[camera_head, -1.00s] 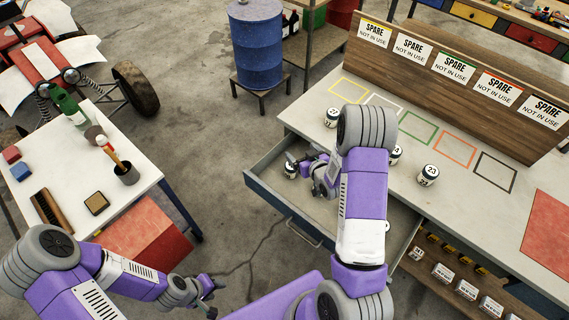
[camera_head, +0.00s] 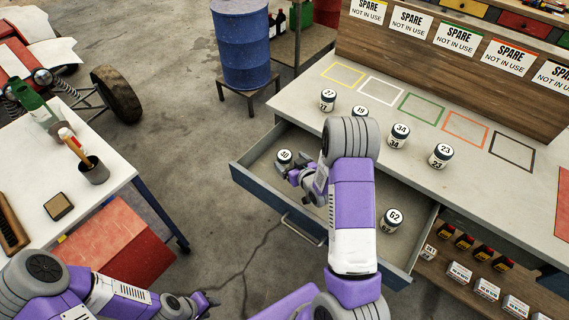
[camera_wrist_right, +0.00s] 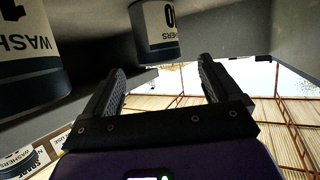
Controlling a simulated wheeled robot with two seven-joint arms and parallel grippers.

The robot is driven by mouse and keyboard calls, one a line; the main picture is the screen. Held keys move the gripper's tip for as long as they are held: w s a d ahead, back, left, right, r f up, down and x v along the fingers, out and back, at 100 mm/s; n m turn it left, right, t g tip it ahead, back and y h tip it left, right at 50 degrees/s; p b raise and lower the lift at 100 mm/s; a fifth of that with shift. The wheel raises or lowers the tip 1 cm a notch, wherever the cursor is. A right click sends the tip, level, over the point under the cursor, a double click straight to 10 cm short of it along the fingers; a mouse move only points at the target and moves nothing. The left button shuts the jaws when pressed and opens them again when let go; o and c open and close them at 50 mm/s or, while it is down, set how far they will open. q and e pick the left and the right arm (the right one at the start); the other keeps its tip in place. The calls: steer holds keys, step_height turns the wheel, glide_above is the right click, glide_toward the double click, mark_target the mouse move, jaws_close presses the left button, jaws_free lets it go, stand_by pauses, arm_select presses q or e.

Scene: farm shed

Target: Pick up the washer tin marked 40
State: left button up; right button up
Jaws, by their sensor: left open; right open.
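The washer tin marked 40 (camera_head: 285,158), white with dark bands, stands upright in the far left part of the open drawer (camera_head: 262,189). In the right wrist view a tin (camera_wrist_right: 155,28) with a partly visible number ending in 0 is just beyond the fingertips. My right gripper (camera_head: 295,175) is over the drawer beside the tin; its fingers (camera_wrist_right: 161,80) are apart with nothing between them. My left gripper (camera_head: 206,302) is low over the floor at the left, open and away from the drawer.
Tins marked 22 (camera_head: 328,100), 19 (camera_head: 359,116), 34 (camera_head: 399,136) and 23 (camera_head: 440,156) stand on the bench. The tin marked 62 (camera_head: 391,220) is in the drawer's right part. Another tin (camera_wrist_right: 28,60) is close at left in the wrist view.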

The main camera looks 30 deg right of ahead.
mark_target(286, 157)
steer(key=b+x, duration=0.1)
steer(key=x, duration=0.5)
steer(key=shift+f, duration=0.1)
steer(key=shift+c, duration=0.3)
steer(key=c, duration=1.1)
